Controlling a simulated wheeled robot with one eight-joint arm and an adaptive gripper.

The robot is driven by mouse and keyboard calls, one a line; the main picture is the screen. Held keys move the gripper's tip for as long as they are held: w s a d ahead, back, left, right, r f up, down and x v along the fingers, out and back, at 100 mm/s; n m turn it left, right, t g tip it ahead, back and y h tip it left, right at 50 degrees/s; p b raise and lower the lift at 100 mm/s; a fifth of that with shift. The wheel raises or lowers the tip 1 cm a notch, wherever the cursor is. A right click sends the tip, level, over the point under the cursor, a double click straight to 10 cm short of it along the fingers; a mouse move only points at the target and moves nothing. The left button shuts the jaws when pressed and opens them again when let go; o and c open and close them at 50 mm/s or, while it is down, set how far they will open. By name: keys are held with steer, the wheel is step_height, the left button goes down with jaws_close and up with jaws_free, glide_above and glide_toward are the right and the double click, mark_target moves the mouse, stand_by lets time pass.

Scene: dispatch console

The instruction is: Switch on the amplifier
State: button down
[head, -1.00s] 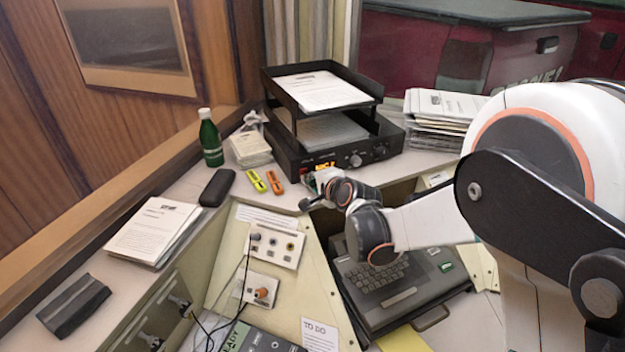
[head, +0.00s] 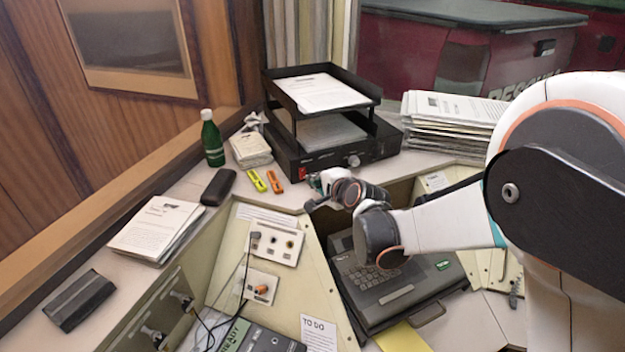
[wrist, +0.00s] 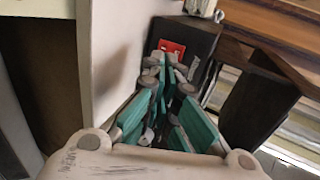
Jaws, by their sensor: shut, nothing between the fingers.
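The amplifier (head: 376,151) is a black box on the desk ledge under a black paper tray. A red switch (head: 303,174) shows at the left end of its front, and a round silver knob (head: 353,160) sits further right. In the wrist view the red switch (wrist: 172,47) is on the dark amplifier face (wrist: 203,38). My gripper (head: 313,181) is shut and empty, its tips close in front of the switch. In the wrist view its teal fingers (wrist: 170,66) partly cover the switch's lower part. I cannot tell whether they touch it.
The paper tray (head: 372,95) stands on the amplifier. Two highlighters, yellow (head: 257,180) and orange (head: 275,181), lie left of my gripper. A green bottle (head: 211,138) stands behind them. Paper stacks (head: 450,125) lie right. A keyboard unit (head: 385,285) is below my arm.

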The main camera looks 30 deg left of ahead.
steer(key=p+v, duration=0.2)
steer(key=v, duration=0.8)
steer(key=shift+d, duration=0.2)
steer(key=shift+s, duration=0.1)
